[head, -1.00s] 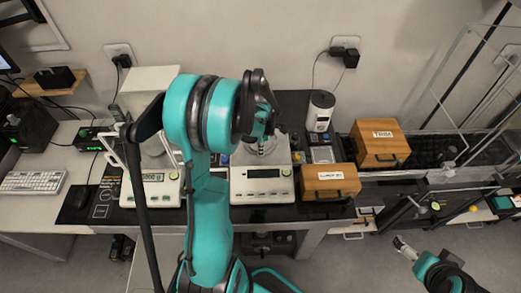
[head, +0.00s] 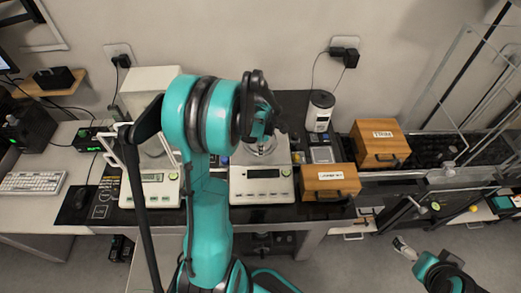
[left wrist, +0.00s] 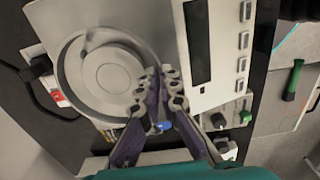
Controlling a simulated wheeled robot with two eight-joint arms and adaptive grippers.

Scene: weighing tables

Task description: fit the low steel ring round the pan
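The low steel ring (left wrist: 65,88) shows in the left wrist view as a round wall about the pale round pan (left wrist: 113,76) of the middle balance. Whether it is fully seated is hard to tell. My left gripper (left wrist: 163,80) has its fingertips close together on the ring's wall, at the side near the display. In the head view my left gripper (head: 264,135) is over the balance (head: 261,187), and my arm hides part of the pan area. My right gripper (head: 402,246) is low at the right, away from the balances; its fingers are too small to read.
A second balance (head: 155,190) with a lit display stands left, partly behind my arm. Two wooden boxes (head: 330,181) (head: 380,145) stand to the right. A green-handled tool (left wrist: 293,80) shows in the wrist view.

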